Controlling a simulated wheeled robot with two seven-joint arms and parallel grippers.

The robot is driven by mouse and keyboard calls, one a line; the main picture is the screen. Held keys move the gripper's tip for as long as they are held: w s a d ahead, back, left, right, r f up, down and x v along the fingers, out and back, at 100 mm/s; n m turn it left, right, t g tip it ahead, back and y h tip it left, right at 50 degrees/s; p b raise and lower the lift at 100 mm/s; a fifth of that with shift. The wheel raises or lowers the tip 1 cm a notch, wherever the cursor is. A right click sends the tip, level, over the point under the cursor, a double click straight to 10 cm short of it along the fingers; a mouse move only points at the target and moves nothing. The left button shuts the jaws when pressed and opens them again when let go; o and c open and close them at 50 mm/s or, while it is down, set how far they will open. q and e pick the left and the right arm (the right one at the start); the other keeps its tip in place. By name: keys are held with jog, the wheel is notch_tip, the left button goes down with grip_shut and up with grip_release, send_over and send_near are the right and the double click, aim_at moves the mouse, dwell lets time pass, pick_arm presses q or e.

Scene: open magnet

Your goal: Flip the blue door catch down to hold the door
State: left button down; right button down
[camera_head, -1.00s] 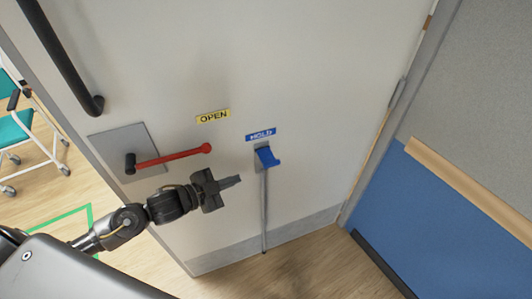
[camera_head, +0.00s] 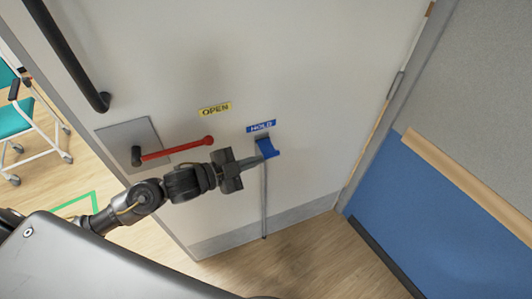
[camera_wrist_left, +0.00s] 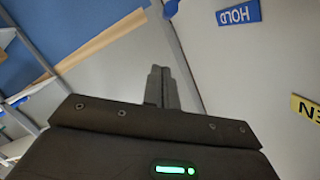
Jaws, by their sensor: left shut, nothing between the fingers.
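The blue door catch (camera_head: 269,148) sits on the pale door (camera_head: 330,90) below the blue HOLD label (camera_head: 261,126). A thin grey rod (camera_head: 264,205) runs down from it to near the floor. My left gripper (camera_head: 262,160) is shut and empty, its fingertips at the catch's lower left side. I cannot tell whether they touch. In the left wrist view the shut fingers (camera_wrist_left: 160,86) point up the picture, and a small blue piece, seemingly the catch (camera_wrist_left: 170,8), shows at the top edge. My right gripper is not in view.
A black handle (camera_head: 68,55) is at upper left. A blue and grey wall (camera_head: 440,220) stands right. A teal chair (camera_head: 14,118) is beyond the door.

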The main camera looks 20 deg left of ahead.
aim_at(267, 157)
pick_arm(q)
jog(key=w+f, duration=0.1)
jog(key=w+d+f+p, duration=0.1)
jog(key=w, duration=0.1)
jog(key=w+d+f+p, duration=0.1)
jog(key=w, duration=0.1)
jog(key=shift+w+f, duration=0.2)
jog(key=shift+w+a+f+p, duration=0.15)
jog(key=shift+a+f+p, duration=0.05)
jog(key=shift+f+p, duration=0.1)
jog(key=shift+d+f, duration=0.1)
